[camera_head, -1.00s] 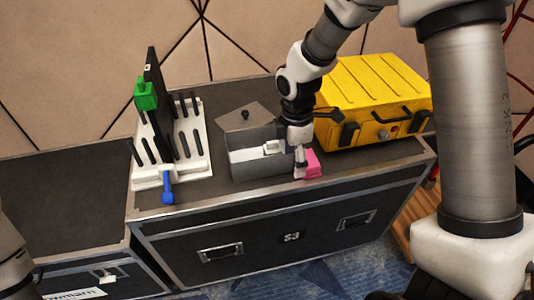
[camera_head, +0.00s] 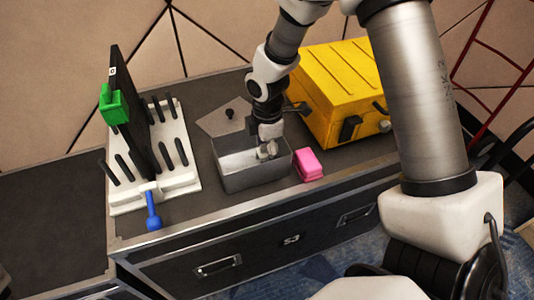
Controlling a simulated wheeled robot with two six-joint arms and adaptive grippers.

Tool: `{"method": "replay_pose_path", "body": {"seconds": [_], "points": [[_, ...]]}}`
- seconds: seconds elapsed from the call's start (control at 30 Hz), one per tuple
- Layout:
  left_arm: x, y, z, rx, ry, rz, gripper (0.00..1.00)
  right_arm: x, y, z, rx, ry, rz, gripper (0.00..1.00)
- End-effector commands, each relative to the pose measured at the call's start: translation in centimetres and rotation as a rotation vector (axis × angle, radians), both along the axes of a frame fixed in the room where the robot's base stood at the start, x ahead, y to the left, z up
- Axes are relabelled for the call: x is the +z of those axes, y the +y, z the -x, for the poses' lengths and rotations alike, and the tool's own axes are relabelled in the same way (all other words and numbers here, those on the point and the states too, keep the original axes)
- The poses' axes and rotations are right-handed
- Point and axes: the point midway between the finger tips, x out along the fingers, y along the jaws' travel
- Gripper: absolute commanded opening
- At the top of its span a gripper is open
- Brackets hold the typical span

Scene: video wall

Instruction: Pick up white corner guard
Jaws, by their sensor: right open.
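A grey open box (camera_head: 250,178) with a pale inside stands on the dark case top. My right gripper (camera_head: 266,153) reaches down into its right part and is open. Small white shapes show at the fingertips inside the box. I cannot clearly tell the white corner guard from the pale fingers there, nor whether they touch. My left gripper is out of view.
A pink block (camera_head: 309,165) lies right of the box. A yellow case (camera_head: 335,85) stands behind it. A white rack (camera_head: 185,180) with black pegs, a green clip (camera_head: 113,104) and a blue tool (camera_head: 152,210) are at left. A grey lid (camera_head: 222,119) lies behind the box.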

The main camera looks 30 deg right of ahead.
Motion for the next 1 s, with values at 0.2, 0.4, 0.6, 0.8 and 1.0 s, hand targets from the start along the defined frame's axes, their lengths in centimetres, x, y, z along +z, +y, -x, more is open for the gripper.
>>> {"method": "replay_pose_path", "body": {"seconds": [0.2,0.4,0.6,0.8,1.0], "points": [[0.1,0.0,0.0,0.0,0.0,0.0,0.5,0.1,0.0,0.0,0.0,0.0,0.0,0.28],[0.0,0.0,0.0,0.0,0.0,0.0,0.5,0.1,0.0,0.0,0.0,0.001,0.0,0.14],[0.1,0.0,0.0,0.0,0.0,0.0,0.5,0.3,0.0,0.0,0.0,0.0,0.0,0.14],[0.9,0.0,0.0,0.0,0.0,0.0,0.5,4.0,0.0,-0.1,0.0,-0.004,0.0,0.14],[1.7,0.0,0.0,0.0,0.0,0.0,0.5,8.6,0.0,-0.1,0.0,-0.005,0.001,0.14]]}}
